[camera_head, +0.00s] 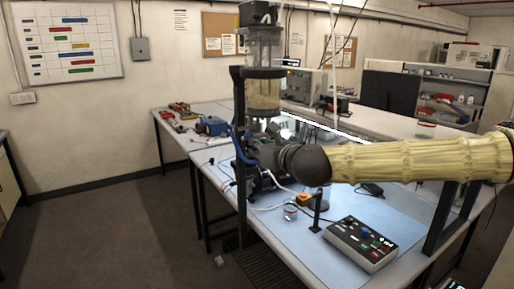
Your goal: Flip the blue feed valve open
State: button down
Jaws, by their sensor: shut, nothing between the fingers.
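The clear cylinder (264,92) stands upright in a dark frame (239,130) at the near left corner of the bench. A blue curved part (237,146) shows low on this frame, just left of my gripper. I cannot tell whether it is the feed valve's handle or a hose. My gripper (258,153) is dark and reaches in from the right, just below the cylinder. It is shut with nothing held. Its fingertips are small against dark parts, and I cannot tell whether they touch the blue part. The valve body is not clearly visible.
A control box (361,243) with coloured buttons sits on the blue mat (300,250) at the front right. An orange-yellow part (304,200) and a small jar (290,212) stand near white cables. A bench with tools (181,112) is behind left. The floor at left is clear.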

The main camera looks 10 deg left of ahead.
jog(key=shift+r, duration=0.25)
jog(key=shift+r+g+h+p, duration=0.5)
jog(key=shift+r+g+p, duration=0.1)
jog(key=shift+r, duration=0.15)
jog(key=r+b, duration=0.1)
jog(key=w+a+r+b, duration=0.1)
jog(key=r, duration=0.1)
jog(key=shift+w, duration=0.15)
dwell(0.5)
